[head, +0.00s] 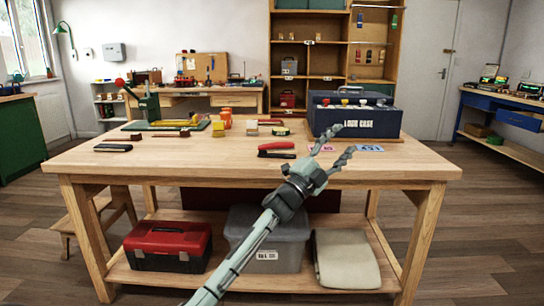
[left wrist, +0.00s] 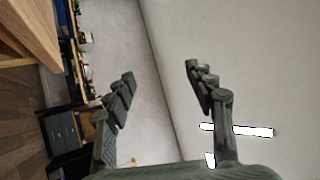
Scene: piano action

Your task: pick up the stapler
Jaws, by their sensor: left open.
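What looks like the stapler, a red-topped thing with a black lower part (head: 277,154), lies on the wooden workbench (head: 190,166) in the head view, near the middle of the top. My left gripper (head: 341,140) is open and empty. In the picture it appears to the right of the stapler, in front of the blue case, with its fingers spread. The left wrist view shows the same open gripper (left wrist: 160,85) with nothing between its fingers; the stapler is not seen there. My right gripper is not in view.
A blue case (head: 358,121) stands at the bench's back right. A green tool with a red knob (head: 149,107), small coloured blocks (head: 218,128) and a dark tool (head: 113,148) lie to the left. Below are a red toolbox (head: 168,246) and a grey bin (head: 290,256).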

